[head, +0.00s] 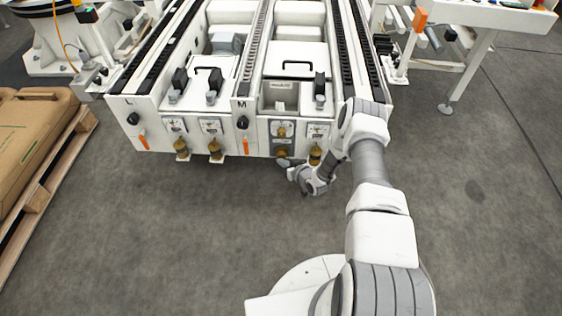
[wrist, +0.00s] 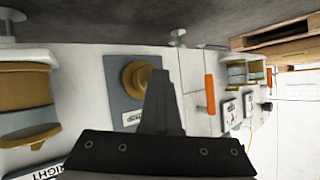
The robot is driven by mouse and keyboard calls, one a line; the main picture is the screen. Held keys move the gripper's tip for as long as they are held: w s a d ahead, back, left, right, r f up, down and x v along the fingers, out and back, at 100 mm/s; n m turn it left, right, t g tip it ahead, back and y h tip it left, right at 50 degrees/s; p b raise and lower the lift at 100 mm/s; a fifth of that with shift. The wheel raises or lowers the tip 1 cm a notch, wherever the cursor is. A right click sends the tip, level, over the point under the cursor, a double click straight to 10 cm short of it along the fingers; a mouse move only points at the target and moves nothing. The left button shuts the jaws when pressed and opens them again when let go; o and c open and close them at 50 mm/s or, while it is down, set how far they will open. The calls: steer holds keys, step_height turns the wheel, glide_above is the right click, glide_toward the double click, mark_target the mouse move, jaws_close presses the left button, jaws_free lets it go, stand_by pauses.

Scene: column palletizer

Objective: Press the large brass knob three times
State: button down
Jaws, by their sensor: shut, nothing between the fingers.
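The large brass knob (wrist: 133,77) is round and sits on a grey plate (wrist: 118,102) on the machine's white front panel. In the head view the brass knob (head: 281,153) shows low on that plate, partly behind my gripper. My gripper (head: 283,162) is shut and empty, right at the panel's lower edge by the knob. In the wrist view its closed fingers (wrist: 158,78) overlap the knob's right edge. I cannot tell whether they touch it.
A brass unit with a grey band (wrist: 25,95) stands close to my gripper; it shows right of the knob in the head view (head: 316,155). An orange handle (head: 246,147) and two more brass units (head: 181,148) lie left. Open floor (head: 190,220) is in front.

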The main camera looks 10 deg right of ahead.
steer(key=shift+r, duration=0.1)
steer(key=shift+s+a+p, duration=0.2)
steer(key=shift+s+p, duration=0.2)
steer(key=shift+s, duration=0.3)
steer(key=shift+s+a+p, duration=0.15)
steer(key=shift+s+p, duration=0.2)
steer(key=shift+s, duration=0.35)
steer(key=shift+s, duration=0.1)
steer(key=s+p, duration=0.1)
steer(key=s, duration=0.1)
steer(key=s+a+p, duration=0.1)
steer(key=s, duration=0.1)
steer(key=shift+s+a, duration=0.15)
steer(key=shift+s, duration=0.25)
stand_by(3.8)
